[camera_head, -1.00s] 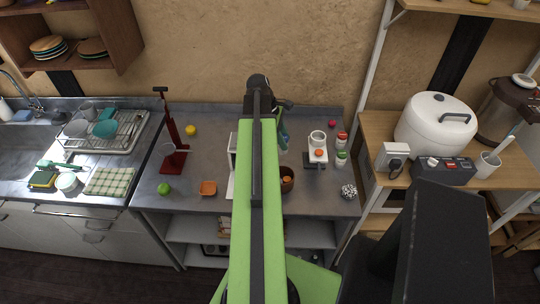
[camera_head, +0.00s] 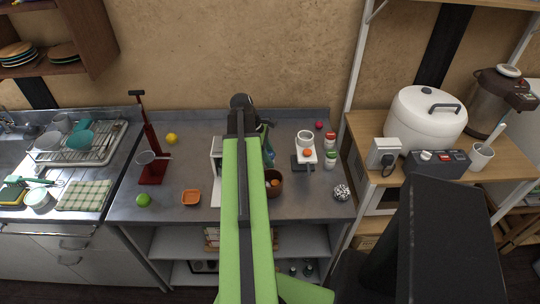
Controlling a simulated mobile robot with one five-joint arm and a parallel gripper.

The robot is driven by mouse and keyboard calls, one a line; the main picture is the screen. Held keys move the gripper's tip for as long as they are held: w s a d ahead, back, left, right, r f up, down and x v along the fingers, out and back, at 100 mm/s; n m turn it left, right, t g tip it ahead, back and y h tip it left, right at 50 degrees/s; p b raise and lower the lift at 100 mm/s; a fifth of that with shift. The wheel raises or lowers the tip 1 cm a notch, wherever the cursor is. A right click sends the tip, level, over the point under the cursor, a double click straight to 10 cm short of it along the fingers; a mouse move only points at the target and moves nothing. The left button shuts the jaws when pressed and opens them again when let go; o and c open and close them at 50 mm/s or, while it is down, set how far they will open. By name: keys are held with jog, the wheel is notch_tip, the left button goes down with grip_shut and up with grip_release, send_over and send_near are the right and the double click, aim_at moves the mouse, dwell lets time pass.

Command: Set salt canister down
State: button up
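My gripper (camera_head: 241,103) is at the far end of my green arm, over the back of the grey counter (camera_head: 215,125). The dark wrist and arm hide its fingers and anything between them, so I cannot tell whether it is open or holds something. Two small shakers or canisters stand on the counter to the right, one with a red lid (camera_head: 330,140) and one with a green lid (camera_head: 330,158). My gripper is to their left, apart from them. I cannot tell whether either one is the salt canister.
A white device (camera_head: 305,157), a brown pot (camera_head: 273,190) and a patterned ball (camera_head: 342,192) are on the right of the counter.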

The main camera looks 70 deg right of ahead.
jog(key=o, duration=0.3)
jog(key=shift+w+r+p, duration=0.1)
jog(key=shift+r+p, duration=0.5)
jog(key=p+v, duration=1)
jog(key=v, duration=0.1)
jog(key=shift+w, duration=0.1)
